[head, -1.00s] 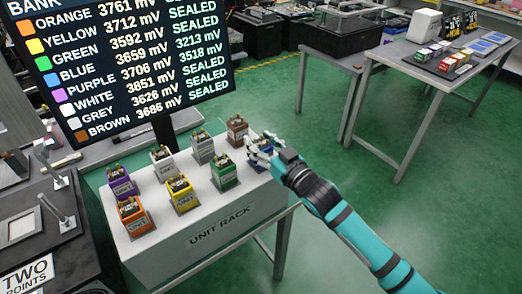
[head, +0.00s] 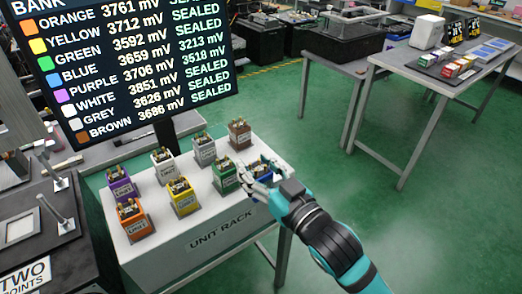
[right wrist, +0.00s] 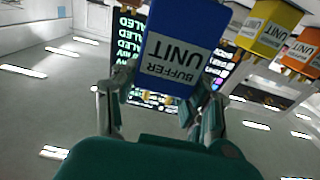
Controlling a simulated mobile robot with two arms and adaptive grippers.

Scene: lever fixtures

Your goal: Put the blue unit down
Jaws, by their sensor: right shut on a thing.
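The blue unit (head: 265,171) is at the front right end of the unit rack (head: 222,237), beside the green unit (head: 224,175). My right gripper (head: 257,171) is shut on it and partly hides it. In the right wrist view the blue unit (right wrist: 183,48) sits between the two fingers, its "BUFFER UNIT" label upside down in the picture. I cannot tell whether its base touches the rack top. My left gripper is not in view.
The yellow unit (head: 182,196) and orange unit (head: 133,218) stand along the front row. The purple (head: 121,185), white (head: 163,163), grey (head: 204,150) and brown (head: 240,133) units stand behind. A screen (head: 130,70) rises behind the rack.

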